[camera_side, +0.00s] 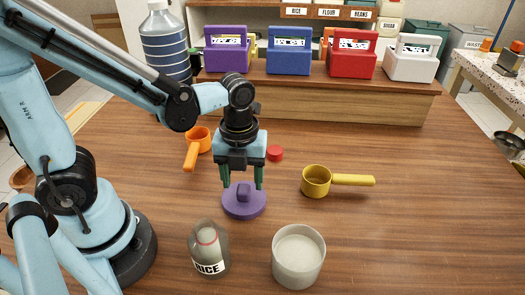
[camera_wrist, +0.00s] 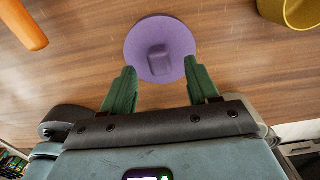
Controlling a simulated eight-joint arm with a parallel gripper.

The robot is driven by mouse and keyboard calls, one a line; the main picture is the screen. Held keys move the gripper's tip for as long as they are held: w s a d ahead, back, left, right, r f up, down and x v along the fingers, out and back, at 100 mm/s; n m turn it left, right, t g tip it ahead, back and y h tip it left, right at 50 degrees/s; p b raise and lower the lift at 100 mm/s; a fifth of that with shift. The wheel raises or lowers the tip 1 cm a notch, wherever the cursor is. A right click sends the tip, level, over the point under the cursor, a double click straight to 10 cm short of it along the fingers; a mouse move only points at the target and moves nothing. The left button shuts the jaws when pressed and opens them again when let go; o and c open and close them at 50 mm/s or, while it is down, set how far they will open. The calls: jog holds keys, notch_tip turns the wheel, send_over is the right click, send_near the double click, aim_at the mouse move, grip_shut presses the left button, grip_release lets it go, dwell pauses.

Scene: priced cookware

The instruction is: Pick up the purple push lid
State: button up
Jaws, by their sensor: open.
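The purple push lid (camera_side: 243,207) lies flat on the wooden table, a round disc with a raised block-like knob in its middle. It also shows in the wrist view (camera_wrist: 178,38), just beyond my fingertips. My gripper (camera_side: 243,183) points down above the lid, its two green fingers apart and nothing between them. In the wrist view my gripper (camera_wrist: 160,76) has its fingertips near the lid's lower edge. From the side view I cannot tell exactly how far the fingertips are above the lid.
An orange scoop (camera_side: 197,140), a red cap (camera_side: 275,153) and a yellow scoop (camera_side: 318,181) lie nearby. A rice bottle (camera_side: 209,255) and a translucent cup (camera_side: 298,262) stand in front. Several coloured boxes (camera_side: 290,55) line the back shelf. The table's right side is clear.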

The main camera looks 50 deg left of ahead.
aim_at(243, 188)
jog(key=shift+f, duration=1.05)
jog(key=shift+c, duration=0.4)
grip_shut()
jog(key=shift+r, duration=0.2)
notch_tip(243, 188, up, 9)
jog(key=s+d+r+n, duration=0.1)
jog(key=d+n, duration=0.2)
jog(key=d, duration=0.6)
jog(key=s+d+r+n, duration=0.1)
jog(key=d+r+n, duration=0.1)
jog(key=d, duration=0.7)
jog(key=shift+d+n, duration=0.2)
jog(key=shift+n, duration=0.3)
jog(key=shift+s, duration=0.1)
